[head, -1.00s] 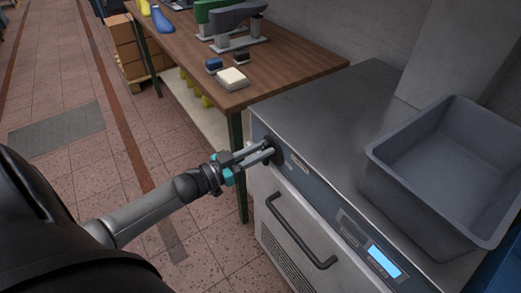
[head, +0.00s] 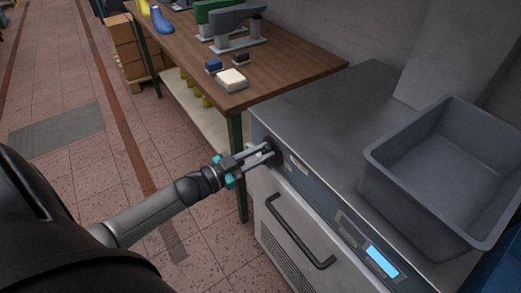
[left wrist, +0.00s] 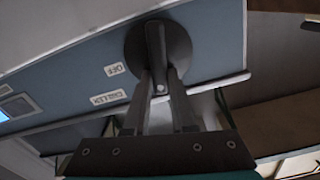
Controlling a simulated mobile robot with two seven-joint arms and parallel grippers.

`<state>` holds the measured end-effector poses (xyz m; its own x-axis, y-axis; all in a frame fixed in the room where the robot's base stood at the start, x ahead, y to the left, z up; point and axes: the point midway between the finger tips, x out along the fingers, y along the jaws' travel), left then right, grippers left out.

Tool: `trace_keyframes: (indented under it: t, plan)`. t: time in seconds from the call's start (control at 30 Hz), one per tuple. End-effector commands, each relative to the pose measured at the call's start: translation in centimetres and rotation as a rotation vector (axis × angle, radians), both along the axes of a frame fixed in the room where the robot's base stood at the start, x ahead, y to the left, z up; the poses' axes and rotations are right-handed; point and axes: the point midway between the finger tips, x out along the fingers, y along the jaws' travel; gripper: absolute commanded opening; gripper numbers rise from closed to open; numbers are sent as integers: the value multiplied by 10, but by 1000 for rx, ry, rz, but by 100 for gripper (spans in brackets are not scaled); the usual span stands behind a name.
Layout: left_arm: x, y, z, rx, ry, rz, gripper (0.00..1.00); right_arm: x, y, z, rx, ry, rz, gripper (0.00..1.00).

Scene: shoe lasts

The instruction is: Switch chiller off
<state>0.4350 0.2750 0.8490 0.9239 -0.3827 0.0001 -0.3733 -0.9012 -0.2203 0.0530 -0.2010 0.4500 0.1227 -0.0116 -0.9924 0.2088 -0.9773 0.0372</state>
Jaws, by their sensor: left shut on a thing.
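The chiller (head: 325,135) is a steel-topped cabinet with a blue-grey front panel. A round dark knob (left wrist: 180,50) sits at the left end of that panel, with a raised bar across it. My left gripper (head: 272,150) is shut on the knob's bar; its two fingers reach the bar in the left wrist view (left wrist: 160,85). Beside the knob are an "OFF" label (left wrist: 114,69) and a "CHILLER" label (left wrist: 108,98). A lit blue display (head: 382,261) is at the panel's right. The fingers hide part of the knob. My right gripper is out of view.
A grey bin (head: 440,170) stands on the chiller top. A dark bar handle (head: 298,232) sticks out below the panel. A wooden workbench (head: 290,65) with tools and small blocks is close behind the knob.

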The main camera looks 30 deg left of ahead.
Motion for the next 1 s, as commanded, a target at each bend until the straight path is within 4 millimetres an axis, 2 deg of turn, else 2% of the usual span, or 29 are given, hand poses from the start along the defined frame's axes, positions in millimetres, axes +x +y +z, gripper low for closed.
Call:
trace_keyframes:
  t: [0.4,1.0]
  plan:
    - [-3,-7,-3,360,-149,1,0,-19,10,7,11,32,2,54]
    - [-6,-14,-14,885,-366,1,0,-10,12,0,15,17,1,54]
